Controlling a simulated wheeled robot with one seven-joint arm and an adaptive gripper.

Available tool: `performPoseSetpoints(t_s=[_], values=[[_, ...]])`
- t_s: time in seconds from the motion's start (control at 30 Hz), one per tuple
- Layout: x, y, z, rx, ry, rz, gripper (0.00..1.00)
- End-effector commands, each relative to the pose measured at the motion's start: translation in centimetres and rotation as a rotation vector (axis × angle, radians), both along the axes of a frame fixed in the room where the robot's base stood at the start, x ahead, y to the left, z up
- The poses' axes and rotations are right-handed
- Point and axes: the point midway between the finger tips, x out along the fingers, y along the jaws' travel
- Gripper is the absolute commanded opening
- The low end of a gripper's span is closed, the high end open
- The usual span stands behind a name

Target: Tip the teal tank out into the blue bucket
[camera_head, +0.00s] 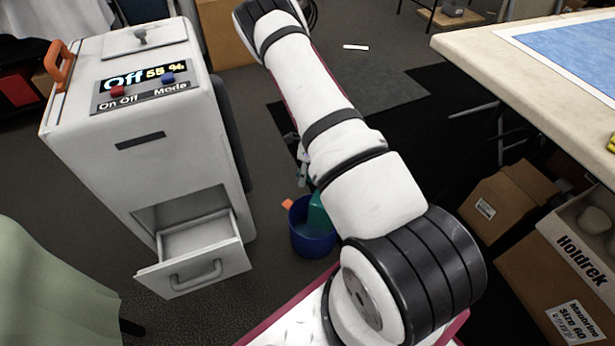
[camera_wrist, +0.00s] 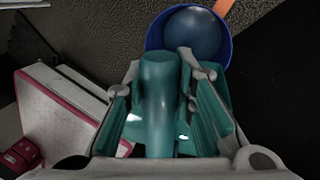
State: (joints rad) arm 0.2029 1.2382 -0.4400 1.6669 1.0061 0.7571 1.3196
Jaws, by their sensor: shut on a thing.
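The teal tank (camera_wrist: 160,100) sits between the two fingers of my gripper (camera_wrist: 162,68) in the wrist view, and the gripper is shut on it. In the head view only a piece of the teal tank (camera_head: 318,214) shows, at the blue bucket's opening and partly behind my arm. The blue bucket (camera_head: 308,242) stands on the floor in the head view. In the wrist view the blue bucket (camera_wrist: 229,45) lies just beyond the tank, with a round bluish area inside. I cannot tell whether that is water, or whether anything is pouring.
A white appliance (camera_head: 180,165) reading "Off 55 %" stands left of the bucket, its lower drawer (camera_head: 205,268) pulled out. An orange piece (camera_head: 287,204) shows by the bucket's rim. Cardboard boxes (camera_head: 497,205) and a table (camera_head: 480,42) are at the right.

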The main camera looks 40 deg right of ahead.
Motion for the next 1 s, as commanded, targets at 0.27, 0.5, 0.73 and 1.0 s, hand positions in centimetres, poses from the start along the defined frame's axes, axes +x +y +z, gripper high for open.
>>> performPoseSetpoints(t_s=[0.27,0.5,0.73,1.0], values=[[0.8,0.4,-0.7,-0.025,0.043,0.002,0.00],[1.3,0.7,-0.9,-0.042,0.074,0.000,0.00],[1.5,0.8,-0.9,-0.049,0.089,-0.001,0.00],[1.5,0.8,-0.9,-0.050,0.091,-0.001,0.00]])
